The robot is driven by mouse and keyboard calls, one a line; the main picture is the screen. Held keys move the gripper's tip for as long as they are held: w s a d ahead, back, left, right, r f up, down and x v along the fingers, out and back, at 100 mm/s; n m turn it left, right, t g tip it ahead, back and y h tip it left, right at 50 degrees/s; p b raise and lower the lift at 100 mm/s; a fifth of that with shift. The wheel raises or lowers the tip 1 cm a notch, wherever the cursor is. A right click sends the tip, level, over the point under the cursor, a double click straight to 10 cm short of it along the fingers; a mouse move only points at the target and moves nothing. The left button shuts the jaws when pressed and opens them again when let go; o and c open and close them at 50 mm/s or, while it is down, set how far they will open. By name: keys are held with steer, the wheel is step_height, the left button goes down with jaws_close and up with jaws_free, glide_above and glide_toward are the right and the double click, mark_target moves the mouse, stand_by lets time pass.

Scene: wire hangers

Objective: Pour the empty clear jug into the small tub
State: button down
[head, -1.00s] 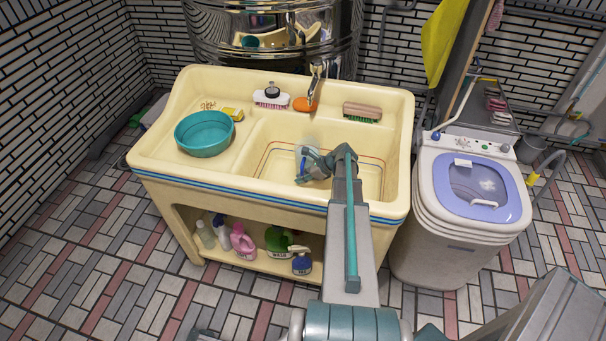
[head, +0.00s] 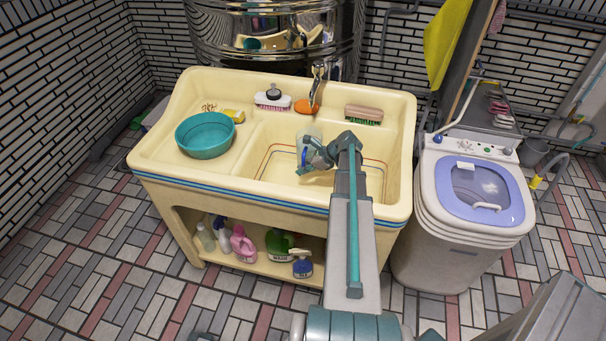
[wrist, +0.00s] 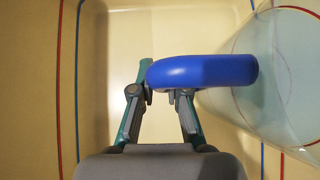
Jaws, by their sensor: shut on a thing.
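The clear jug (head: 309,133) with a blue handle is over the right basin of the cream sink. In the wrist view its see-through body (wrist: 275,75) is at the right, and its blue handle (wrist: 203,70) crosses in front of my right finger. My gripper (head: 311,156) is shut on the handle, and the fingers also show in the wrist view (wrist: 161,78). The right fingertip is hidden behind the handle. I see no contents in the jug. The small teal tub (head: 205,143) stands on the sink's left drainboard, left of my gripper and apart from it.
The sink (head: 265,188) has a raised divider between drainboard and basin. A tap (head: 317,80), an orange soap dish (head: 306,106) and two brushes (head: 273,99) (head: 363,114) line the back ledge. A yellow sponge (head: 235,116) sits behind the tub. A washing machine (head: 470,215) stands at the right.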

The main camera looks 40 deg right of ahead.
steer(key=shift+w+a+r, duration=0.1)
steer(key=shift+r, duration=1.7)
steer(key=w+a+r+n+y+p, duration=0.1)
steer(key=w+a+r+p, duration=0.2)
steer(key=a+r, duration=0.35)
steer(key=w+a+r+n+g+p, duration=0.1)
steer(key=w+a+r+p, duration=0.15)
steer(key=a+r, duration=0.4)
steer(key=w+a+r+n+y+p, duration=0.1)
steer(key=w+a+r+p, duration=0.3)
steer(key=a, duration=0.5)
steer(key=w+a, duration=0.4)
steer(key=a, duration=0.8)
steer(key=shift+a+h, duration=0.15)
steer(key=shift+h, duration=0.15)
steer(key=shift+w+r, duration=0.1)
steer(key=r+g+p, duration=0.1)
steer(key=s+r+m+y+p, duration=0.1)
steer(key=r+p, duration=0.1)
steer(key=a+r+g+y+p, duration=0.1)
steer(key=p, duration=0.1)
steer(key=shift+s+r+g, duration=0.15)
steer(key=shift+g, duration=0.15)
steer(key=shift+r+m+g+y+p, duration=0.3)
steer(key=shift+r+m+y+p, duration=0.1)
steer(key=shift+p, duration=0.1)
